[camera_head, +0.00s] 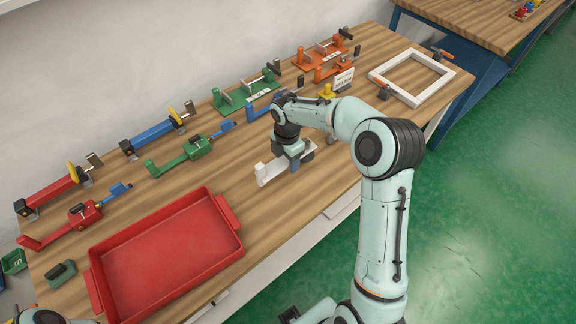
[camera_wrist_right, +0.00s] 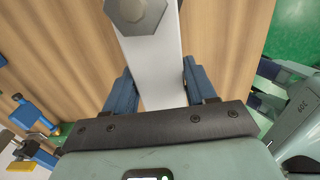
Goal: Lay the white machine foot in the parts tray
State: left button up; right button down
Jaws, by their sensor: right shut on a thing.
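The white machine foot (camera_head: 268,176) is a pale bar with an upturned end, at the middle of the wooden bench in the head view. My right gripper (camera_head: 294,163) is shut on it from above. In the right wrist view the white bar (camera_wrist_right: 158,72) runs between the blue fingers of my right gripper (camera_wrist_right: 156,88), with a grey hexagonal bolt head (camera_wrist_right: 136,12) at its far end. I cannot tell whether the foot touches the bench. The red parts tray (camera_head: 165,258) lies empty to the lower left of the foot. My left gripper is out of view.
Red, blue, green and orange clamp-like fixtures (camera_head: 185,153) line the back of the bench (camera_head: 262,215). A white square frame (camera_head: 412,76) lies at the far right. A small green block (camera_head: 61,272) sits left of the tray. Bare wood lies between foot and tray.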

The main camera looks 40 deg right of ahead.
jog(key=shift+w+r+p, duration=0.1)
jog(key=shift+r+p, duration=1.3)
jog(key=shift+r, duration=1.7)
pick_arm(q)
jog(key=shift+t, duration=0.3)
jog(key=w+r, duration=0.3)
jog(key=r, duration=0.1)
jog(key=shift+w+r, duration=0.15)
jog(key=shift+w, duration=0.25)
pick_arm(e)
jog(key=shift+r, duration=0.3)
